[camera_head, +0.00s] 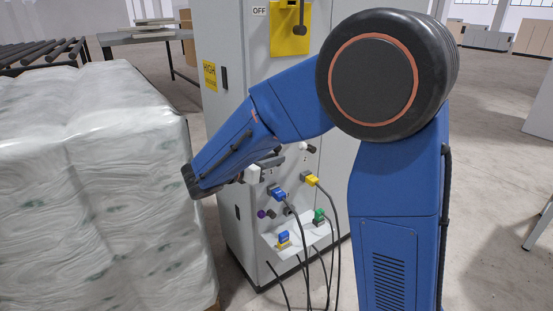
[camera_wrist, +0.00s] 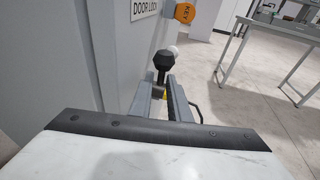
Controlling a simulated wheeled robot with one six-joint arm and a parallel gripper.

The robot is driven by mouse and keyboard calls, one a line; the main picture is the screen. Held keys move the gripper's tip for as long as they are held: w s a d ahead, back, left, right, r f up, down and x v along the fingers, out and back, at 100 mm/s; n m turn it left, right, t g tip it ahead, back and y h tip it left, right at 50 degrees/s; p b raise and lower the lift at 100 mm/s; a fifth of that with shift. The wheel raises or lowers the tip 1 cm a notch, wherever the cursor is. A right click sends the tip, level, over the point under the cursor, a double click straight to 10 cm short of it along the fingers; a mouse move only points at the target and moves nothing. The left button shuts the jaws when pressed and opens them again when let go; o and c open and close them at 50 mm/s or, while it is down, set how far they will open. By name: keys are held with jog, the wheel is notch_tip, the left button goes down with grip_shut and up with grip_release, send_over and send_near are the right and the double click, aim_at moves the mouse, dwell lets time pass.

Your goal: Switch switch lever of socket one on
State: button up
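The grey cabinet (camera_head: 222,130) carries the sockets and their switch levers on its front. In the wrist view, a black lever knob (camera_wrist: 163,61) stands on a dark stem beside the cabinet wall. My gripper (camera_wrist: 162,88) has its two grey fingers apart, with the knob and stem at the gap between their tips. I cannot tell whether either finger touches it. In the head view my gripper (camera_head: 264,164) is at the cabinet front, and my arm hides most of it and the lever there. Another lever (camera_head: 306,147) with a white and black end shows to its right.
Blue (camera_head: 278,194) and yellow (camera_head: 311,180) plugs with hanging cables sit below the levers. A green plug (camera_head: 319,215) is lower. A wrapped pallet stack (camera_head: 90,180) stands close on the left.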

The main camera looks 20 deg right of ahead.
jog(key=v, duration=1.5)
jog(key=shift+s+a, duration=0.25)
jog(key=shift+a, duration=0.05)
jog(key=shift+d, duration=0.1)
jog(key=s+d+f+m+g+y, duration=0.25)
jog(key=s+d+m, duration=0.2)
jog(key=d, duration=0.45)
jog(key=s+d+f+m+g+y, duration=0.1)
jog(key=s+d+m+g+y, duration=0.2)
jog(key=s+d, duration=0.45)
jog(key=s+d+f+m+t+y, duration=0.1)
jog(key=s+d+f+m+y, duration=0.1)
jog(key=s+m+y, duration=0.2)
jog(key=s+d+f+m+t+y, duration=0.1)
jog(key=s+m+y, duration=0.3)
jog(key=s+m, duration=0.6)
jog(key=shift+d+f+m+t, duration=0.35)
jog(key=shift+d+f+m, duration=0.2)
jog(key=shift+d+m, duration=0.45)
jog(key=shift+a, duration=0.2)
